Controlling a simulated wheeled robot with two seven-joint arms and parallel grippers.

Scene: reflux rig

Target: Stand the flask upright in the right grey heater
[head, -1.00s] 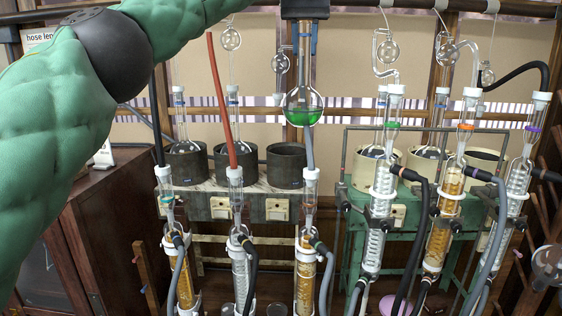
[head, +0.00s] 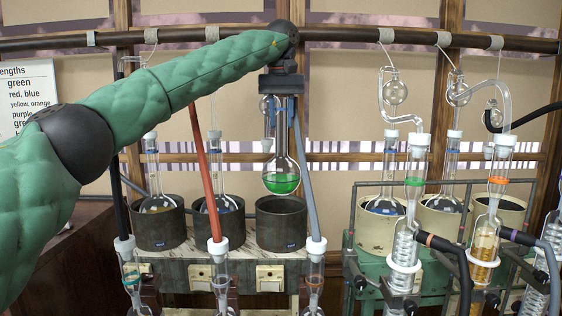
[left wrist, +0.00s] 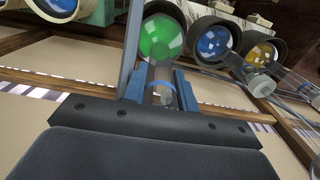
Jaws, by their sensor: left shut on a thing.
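The flask (head: 281,182), a round clear bulb with green liquid, hangs upright. My left gripper (head: 281,112) is shut on its neck with blue fingers. The right grey heater (head: 282,229) is an open dark cup, the rightmost of three on the left stand, and looks empty. The bulb's bottom appears just above its rim, in line with its middle; exact depth is hard to judge. In the left wrist view, the flask (left wrist: 160,40) sits between the gripper's fingers (left wrist: 160,88), with the dark heater rim behind the bulb. My right gripper is not in view.
Two other grey heaters (head: 158,229) hold flasks with blue and amber liquid. A grey hose (head: 304,185) passes close right of the flask, and a red hose (head: 206,180) is further left. Glass condensers stand in front. A green stand (head: 395,262) with cream heaters is at right.

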